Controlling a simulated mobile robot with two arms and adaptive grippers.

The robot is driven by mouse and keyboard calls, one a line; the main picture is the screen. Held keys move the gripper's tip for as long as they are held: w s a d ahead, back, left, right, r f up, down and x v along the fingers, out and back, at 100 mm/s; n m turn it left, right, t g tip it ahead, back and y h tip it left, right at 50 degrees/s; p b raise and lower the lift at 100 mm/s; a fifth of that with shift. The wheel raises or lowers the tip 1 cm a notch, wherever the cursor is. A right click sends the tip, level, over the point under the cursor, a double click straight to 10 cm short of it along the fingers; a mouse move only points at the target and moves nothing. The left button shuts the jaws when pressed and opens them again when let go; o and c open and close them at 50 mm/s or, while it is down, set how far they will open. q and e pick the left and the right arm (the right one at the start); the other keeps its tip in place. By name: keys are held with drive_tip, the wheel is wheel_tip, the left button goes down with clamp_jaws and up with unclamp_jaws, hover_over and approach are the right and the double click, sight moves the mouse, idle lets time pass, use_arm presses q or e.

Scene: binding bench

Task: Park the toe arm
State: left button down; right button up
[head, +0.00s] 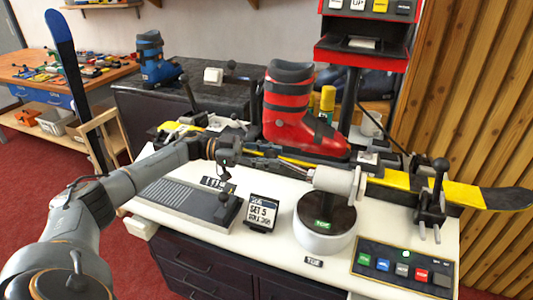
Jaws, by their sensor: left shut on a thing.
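The toe station (325,238) is a round white pedestal with a dark band and a lit green "TOE" display, at the front middle of the white bench. Its toe arm (335,180), a pale cylinder with a round end plate, lies sideways above the pedestal. My left gripper (308,173) reaches in from the left and is shut at the cylinder's left end; the exact contact is too small to make out. Behind it a red ski boot (284,112) stands on a black and yellow ski (460,193). My right gripper is not in view.
A button panel (403,268) with a green light lies at the front right. A dark clamp with a lever (433,203) stands behind it. A small "SET 5" sign (262,213) and a grey ribbed device (185,200) are on the left. A red-black stand (362,55) rises behind.

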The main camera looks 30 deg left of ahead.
use_arm(q)
drive_tip(key=shift+w+r, duration=0.1)
drive_tip(key=c, duration=1.1)
unclamp_jaws()
drive_tip(key=shift+c, duration=0.2)
drive_tip(key=shift+o, duration=1.1)
drive_tip(key=shift+w, duration=0.1)
drive_tip(key=v, duration=1.2)
